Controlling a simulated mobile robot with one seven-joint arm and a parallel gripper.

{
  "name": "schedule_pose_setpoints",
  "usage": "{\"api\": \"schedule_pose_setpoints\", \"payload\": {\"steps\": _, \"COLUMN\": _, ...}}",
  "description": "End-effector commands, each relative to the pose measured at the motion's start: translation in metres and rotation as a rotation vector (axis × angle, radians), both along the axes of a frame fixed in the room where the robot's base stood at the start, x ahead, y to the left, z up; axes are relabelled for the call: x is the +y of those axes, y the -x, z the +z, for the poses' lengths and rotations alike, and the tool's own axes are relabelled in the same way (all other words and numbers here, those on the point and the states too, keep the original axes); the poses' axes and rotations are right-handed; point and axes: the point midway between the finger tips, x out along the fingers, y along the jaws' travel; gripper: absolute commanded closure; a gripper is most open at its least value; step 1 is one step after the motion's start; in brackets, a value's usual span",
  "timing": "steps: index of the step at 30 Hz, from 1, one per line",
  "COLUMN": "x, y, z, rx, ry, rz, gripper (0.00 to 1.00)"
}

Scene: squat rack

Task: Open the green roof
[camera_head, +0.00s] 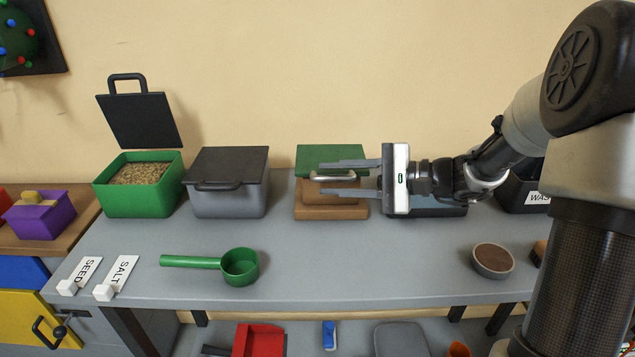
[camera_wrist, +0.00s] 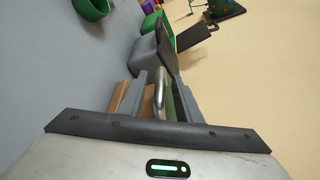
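The green roof (camera_head: 328,153) sits on a brown wooden box (camera_head: 330,212) at the back of the grey table, near the wall. A silver bar handle (camera_head: 333,178) is on its front. My gripper (camera_head: 322,178) reaches in from the right, open, with one finger above the handle and one below it, with gaps visible. In the wrist view, the handle (camera_wrist: 160,92) lies between my two fingers (camera_wrist: 158,85). A green strip of the roof (camera_wrist: 169,106) and the wooden box (camera_wrist: 121,95) show beside it. The roof looks closed; my fingers hide part of it.
A grey box with a shut black lid (camera_head: 228,165) stands left of the wooden box. Beyond it is a green box of seed (camera_head: 138,206) with its black lid raised. A green scoop (camera_head: 240,266) and a round brown-filled bowl (camera_head: 493,261) lie in front. The table's middle is clear.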

Motion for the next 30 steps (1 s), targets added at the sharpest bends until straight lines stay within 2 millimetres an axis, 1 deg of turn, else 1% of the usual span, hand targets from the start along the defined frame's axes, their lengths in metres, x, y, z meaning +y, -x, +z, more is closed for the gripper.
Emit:
{"api": "schedule_pose_setpoints", "payload": {"steps": 1, "x": 0.009, "y": -0.002, "z": -0.003, "rx": 0.0, "ry": 0.0, "rz": 0.002, "gripper": 0.69}}
{"api": "schedule_pose_setpoints", "payload": {"steps": 3, "x": 0.019, "y": -0.006, "z": -0.006, "rx": 0.001, "ry": 0.0, "rz": 0.003, "gripper": 0.69}}
{"api": "schedule_pose_setpoints", "payload": {"steps": 7, "x": 0.031, "y": -0.01, "z": -0.008, "rx": 0.0, "ry": -0.001, "rz": 0.001, "gripper": 0.69}}
{"api": "schedule_pose_setpoints", "payload": {"steps": 12, "x": 0.037, "y": -0.012, "z": -0.009, "rx": 0.0, "ry": 0.001, "rz": 0.001, "gripper": 0.69}}
{"api": "schedule_pose_setpoints", "payload": {"steps": 18, "x": 0.037, "y": -0.013, "z": -0.008, "rx": 0.0, "ry": 0.001, "rz": -0.001, "gripper": 0.69}}
{"api": "schedule_pose_setpoints", "payload": {"steps": 19, "x": 0.037, "y": -0.013, "z": -0.008, "rx": 0.0, "ry": 0.001, "rz": -0.001, "gripper": 0.71}}
{"api": "schedule_pose_setpoints", "payload": {"steps": 23, "x": 0.036, "y": -0.013, "z": -0.008, "rx": 0.0, "ry": 0.001, "rz": -0.001, "gripper": 0.93}}
{"api": "schedule_pose_setpoints", "payload": {"steps": 24, "x": 0.036, "y": -0.012, "z": -0.009, "rx": 0.001, "ry": 0.001, "rz": -0.001, "gripper": 0.99}}
{"api": "schedule_pose_setpoints", "payload": {"steps": 30, "x": 0.036, "y": -0.012, "z": -0.01, "rx": 0.005, "ry": 0.002, "rz": 0.0, "gripper": 1.0}}
